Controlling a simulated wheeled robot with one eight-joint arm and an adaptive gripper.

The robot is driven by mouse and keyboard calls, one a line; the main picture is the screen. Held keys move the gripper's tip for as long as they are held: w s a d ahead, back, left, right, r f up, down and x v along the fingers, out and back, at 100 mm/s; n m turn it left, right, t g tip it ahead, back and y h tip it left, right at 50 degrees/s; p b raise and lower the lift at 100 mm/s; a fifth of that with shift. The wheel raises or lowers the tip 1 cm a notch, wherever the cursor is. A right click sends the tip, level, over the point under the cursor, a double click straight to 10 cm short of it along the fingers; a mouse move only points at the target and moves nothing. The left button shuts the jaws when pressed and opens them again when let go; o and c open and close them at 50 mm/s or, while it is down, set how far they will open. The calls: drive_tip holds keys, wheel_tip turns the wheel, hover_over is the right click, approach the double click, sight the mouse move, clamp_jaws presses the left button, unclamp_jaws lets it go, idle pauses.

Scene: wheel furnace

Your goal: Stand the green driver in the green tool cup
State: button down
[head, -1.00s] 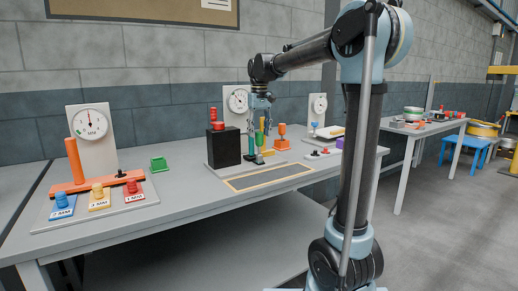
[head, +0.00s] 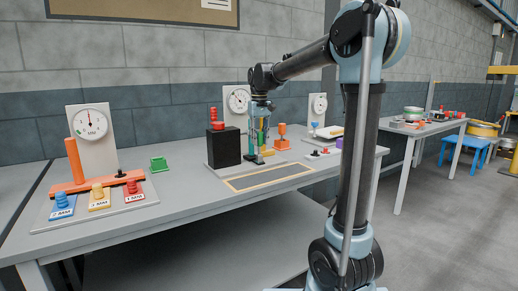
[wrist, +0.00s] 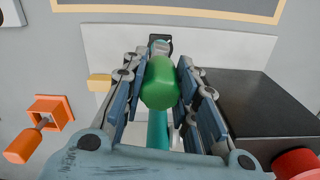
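The green driver (wrist: 161,84) shows its rounded green handle between the two fingers of my gripper (wrist: 162,72) in the wrist view. The fingers flank the handle and look open; a narrow gap seems to show on the left. In the head view my gripper (head: 260,112) points down over the plate beside the black block, around the green handle (head: 259,138). The driver's lower part is hidden. The green tool cup (head: 158,164) is a small square holder on the table, left of the black block; it looks empty and is outside the wrist view.
A black block (head: 224,147) with red parts on top stands close to my gripper. An orange cup with an orange driver (head: 281,137) stands to the right. Gauges line the back. The grey table (head: 190,185) is clear around the green cup.

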drive_tip(key=shift+r, duration=0.1)
drive_tip(key=shift+r, duration=2.35)
